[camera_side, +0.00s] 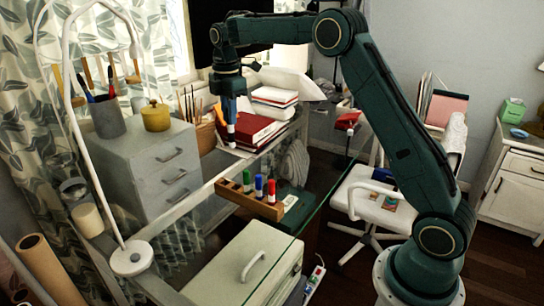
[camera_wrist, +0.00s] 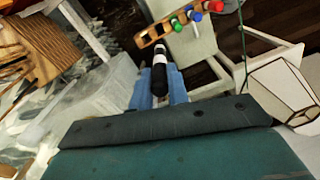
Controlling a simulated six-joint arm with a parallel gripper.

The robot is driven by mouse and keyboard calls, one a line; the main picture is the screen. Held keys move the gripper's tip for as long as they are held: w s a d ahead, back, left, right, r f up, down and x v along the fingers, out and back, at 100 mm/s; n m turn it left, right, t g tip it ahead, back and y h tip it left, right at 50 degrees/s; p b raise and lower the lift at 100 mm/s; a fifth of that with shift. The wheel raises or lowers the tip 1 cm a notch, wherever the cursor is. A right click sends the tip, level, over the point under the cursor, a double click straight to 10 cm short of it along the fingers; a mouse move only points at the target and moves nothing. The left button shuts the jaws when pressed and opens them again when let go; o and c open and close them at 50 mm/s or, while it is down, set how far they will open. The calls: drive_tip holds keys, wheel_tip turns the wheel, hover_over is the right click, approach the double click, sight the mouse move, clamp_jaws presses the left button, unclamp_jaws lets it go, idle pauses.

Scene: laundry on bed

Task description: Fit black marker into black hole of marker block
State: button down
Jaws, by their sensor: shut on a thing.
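The wooden marker block (camera_side: 235,194) sits near the front edge of the glass desk. Blue (camera_side: 247,179), green (camera_side: 259,184) and red (camera_side: 271,188) markers stand upright in it, and its left end holds no marker. In the wrist view the block (camera_wrist: 150,37) is at the top, with a bare hole toward its left end. My gripper (camera_side: 230,120) is above the desk, behind and higher than the block. Its blue fingers are shut on the black marker (camera_wrist: 160,75), which has a white band. The marker is apart from the block and points down in the side view.
Red books (camera_side: 255,130) lie behind the gripper, beside a pencil basket (camera_side: 206,136). A grey drawer unit (camera_side: 150,165) stands left, and a white lamp (camera_side: 131,257) stands at front left. A white case (camera_side: 245,265) is in front of the block.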

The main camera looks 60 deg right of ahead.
sight(232, 147)
wheel_tip(232, 147, down, 18)
drive_tip(key=shift+f, duration=0.2)
idle(0.8)
drive_tip(key=shift+f, duration=0.15)
drive_tip(key=c, duration=1.6)
unclamp_jaws()
wheel_tip(232, 147, up, 12)
drive_tip(key=shift+r, duration=0.1)
drive_tip(key=shift+r, duration=0.1)
